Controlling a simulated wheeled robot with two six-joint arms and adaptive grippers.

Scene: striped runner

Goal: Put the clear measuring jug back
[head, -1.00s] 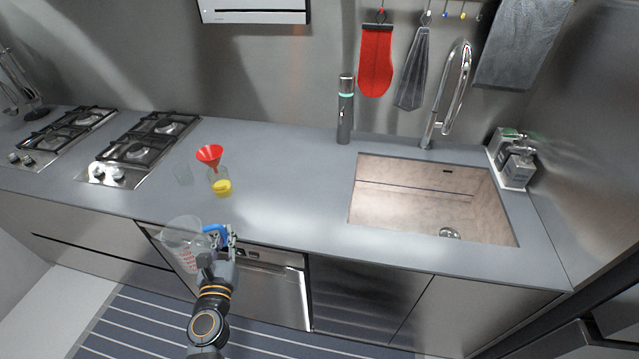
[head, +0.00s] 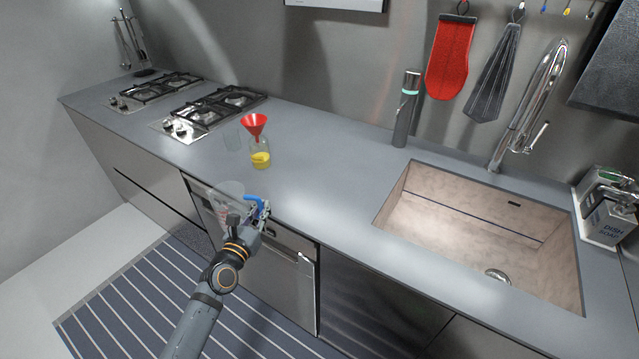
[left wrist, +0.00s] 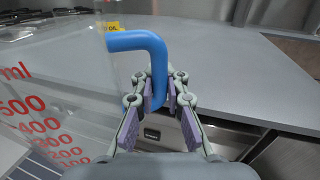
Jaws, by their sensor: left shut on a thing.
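The clear measuring jug (head: 226,193) has a blue handle and red markings. In the left wrist view the jug's wall (left wrist: 60,100) fills the left side, with red numbers on it. My left gripper (head: 260,212) is shut on the blue handle (left wrist: 140,42), its pads on either side of the handle's lower part in the left wrist view (left wrist: 160,98). The jug is held in front of the counter's front edge, by the dishwasher. My right gripper is not in view.
Gas burners (head: 210,105) are at left, a sink (head: 480,230) at right. The counter between jar and sink is clear.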

